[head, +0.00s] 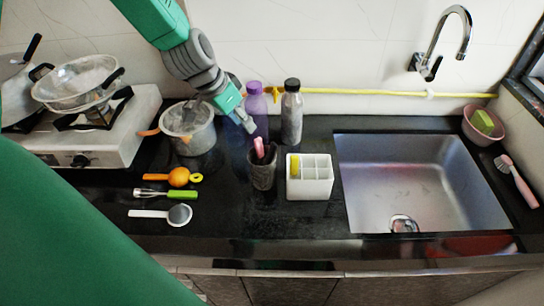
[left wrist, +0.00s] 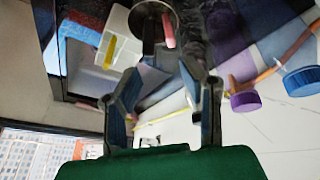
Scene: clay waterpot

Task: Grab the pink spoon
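A pink handle, which looks like the pink spoon (head: 259,147), sticks up out of a dark cup (head: 263,173) on the black counter. In the left wrist view the pink spoon (left wrist: 168,30) shows beyond the fingertips, at the mouth of the cup. The spoon's lower part is hidden in the cup. My left gripper (head: 248,125) is above and slightly left of the cup, apart from the spoon. In the left wrist view my left gripper (left wrist: 160,74) has its fingers spread with nothing between them. My right gripper is not in view.
A purple bottle (head: 255,105) and a grey bottle (head: 292,115) stand behind the cup. A white divided holder (head: 310,186) is to its right, then the sink (head: 420,185). A pot (head: 188,130) and several utensils lie left. Counter in front of the cup is clear.

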